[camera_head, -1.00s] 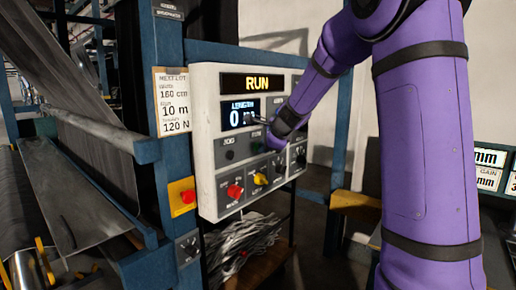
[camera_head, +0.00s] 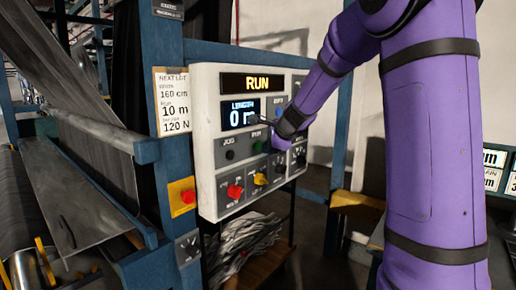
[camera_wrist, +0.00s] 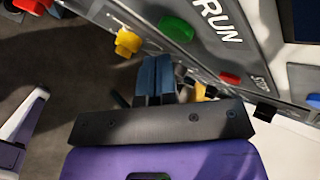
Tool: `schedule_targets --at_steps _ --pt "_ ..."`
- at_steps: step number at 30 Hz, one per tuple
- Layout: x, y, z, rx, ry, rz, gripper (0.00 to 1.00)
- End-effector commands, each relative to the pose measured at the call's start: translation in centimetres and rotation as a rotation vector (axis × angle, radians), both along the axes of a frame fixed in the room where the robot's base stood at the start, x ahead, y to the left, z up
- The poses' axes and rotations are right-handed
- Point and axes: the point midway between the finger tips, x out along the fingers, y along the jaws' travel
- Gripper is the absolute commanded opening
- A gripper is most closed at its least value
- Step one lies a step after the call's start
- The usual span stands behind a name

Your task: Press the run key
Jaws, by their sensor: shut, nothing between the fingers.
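The run key is a green button (camera_head: 257,147) on the white control panel (camera_head: 206,150), left of and below my gripper. In the wrist view the green run key (camera_wrist: 176,28) sits beside the printed word RUN, ahead of my fingertips and to their right. My gripper (camera_head: 262,120) is in front of the panel, near the right side of the length display. In the wrist view its blue fingertips (camera_wrist: 154,74) are together and empty. They look apart from the key.
A black jog button (camera_head: 230,154) is left of the run key. A red knob (camera_head: 235,191) and yellow knob (camera_head: 260,179) sit below. A red stop button (camera_wrist: 230,78) is near the run key in the wrist view. A yellow box with a red button (camera_head: 182,197) is left of the panel.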

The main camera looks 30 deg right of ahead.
Motion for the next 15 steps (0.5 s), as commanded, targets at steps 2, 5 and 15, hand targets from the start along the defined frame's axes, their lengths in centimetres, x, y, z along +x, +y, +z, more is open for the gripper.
schedule_targets --at_steps 2,5,15 --pt "-0.4 -0.2 0.0 0.001 0.000 -0.002 0.00" --pt "-1.2 -0.5 0.0 0.001 0.001 -0.002 0.00" --pt "-3.9 -1.5 0.1 0.000 0.000 -0.002 0.00"
